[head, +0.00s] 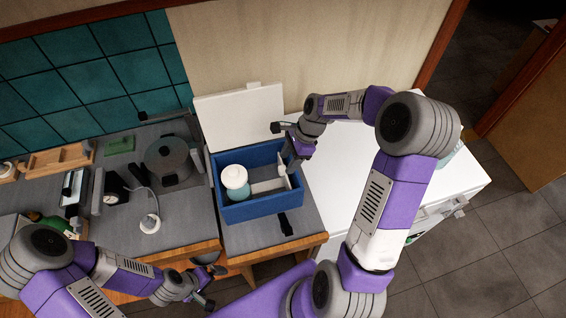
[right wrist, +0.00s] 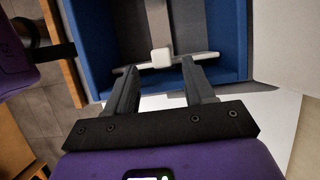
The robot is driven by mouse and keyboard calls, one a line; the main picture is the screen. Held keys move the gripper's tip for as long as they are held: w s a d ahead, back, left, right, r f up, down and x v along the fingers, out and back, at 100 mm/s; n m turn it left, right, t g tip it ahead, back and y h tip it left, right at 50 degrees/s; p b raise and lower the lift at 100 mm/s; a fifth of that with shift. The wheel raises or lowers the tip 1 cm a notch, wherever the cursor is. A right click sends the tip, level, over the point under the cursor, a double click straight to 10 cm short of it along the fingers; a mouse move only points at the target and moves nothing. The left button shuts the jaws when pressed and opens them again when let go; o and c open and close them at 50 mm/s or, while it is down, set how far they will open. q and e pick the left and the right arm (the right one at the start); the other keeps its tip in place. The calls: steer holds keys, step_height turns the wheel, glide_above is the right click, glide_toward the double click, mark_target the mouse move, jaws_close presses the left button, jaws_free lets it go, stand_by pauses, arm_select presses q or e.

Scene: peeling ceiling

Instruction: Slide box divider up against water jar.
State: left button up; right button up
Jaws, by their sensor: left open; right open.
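The blue box (head: 262,210) stands on the counter with its white lid (head: 235,115) open behind it. The water jar (head: 236,178), teal with a white lid, stands upright in the box's left part. The box divider (right wrist: 130,69) is a pale bar with a white knob (right wrist: 161,58); the knob (head: 281,169) also shows at the box's right side, apart from the jar. My right gripper (right wrist: 161,85) is open, its fingers near the divider on either side of the knob; contact cannot be told. My left gripper (head: 207,299) is low at the front, away from the box.
A grey strip (head: 268,186) runs along the box floor between jar and divider. Left of the box are a dark pot (head: 168,160), a black clock (head: 116,187) and a lamp (head: 150,222). A white cabinet (head: 345,160) stands to the right.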

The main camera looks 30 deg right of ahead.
mark_target(283, 168)
steer(key=shift+x, duration=1.85)
steer(key=shift+w, duration=0.1)
jaws_close()
